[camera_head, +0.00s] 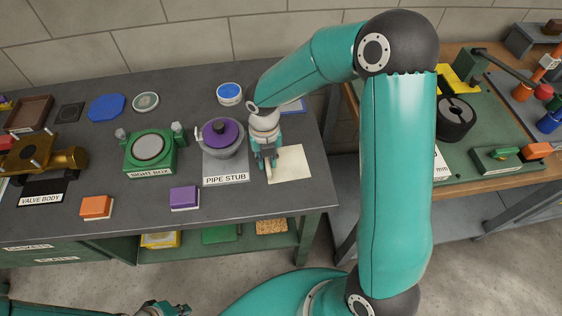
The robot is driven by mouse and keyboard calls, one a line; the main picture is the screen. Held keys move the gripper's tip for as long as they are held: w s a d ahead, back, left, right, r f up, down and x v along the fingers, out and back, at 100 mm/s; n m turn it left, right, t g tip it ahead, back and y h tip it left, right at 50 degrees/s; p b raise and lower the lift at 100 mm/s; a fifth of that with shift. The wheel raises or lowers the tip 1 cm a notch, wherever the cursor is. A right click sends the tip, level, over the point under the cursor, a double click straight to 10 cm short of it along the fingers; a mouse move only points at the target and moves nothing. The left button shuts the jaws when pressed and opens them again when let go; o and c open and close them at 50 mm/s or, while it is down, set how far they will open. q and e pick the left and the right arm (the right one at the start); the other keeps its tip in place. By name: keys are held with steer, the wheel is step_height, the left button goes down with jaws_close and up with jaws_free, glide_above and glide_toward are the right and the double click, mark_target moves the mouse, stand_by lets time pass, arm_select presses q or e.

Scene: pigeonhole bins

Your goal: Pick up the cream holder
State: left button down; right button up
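A flat cream square (291,166) lies on the dark table, right of the pipe stub plate; it is the only cream piece I see near my grippers, and I cannot tell if it is the holder. My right gripper (268,170) points down over its left edge, hiding part of it. Its fingers look close together, but whether they are open, shut or touching anything is too small to tell. My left gripper (168,310) is low at the bottom edge, partly cut off, away from the table's objects.
The pipe stub (221,139) with its purple cap stands just left of my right gripper. A purple block (184,198), an orange block (97,206) and the green sight box (149,152) are further left. My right arm covers the gap before the right-hand bench.

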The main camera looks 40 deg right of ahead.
jaws_close()
steer(key=shift+r, duration=0.1)
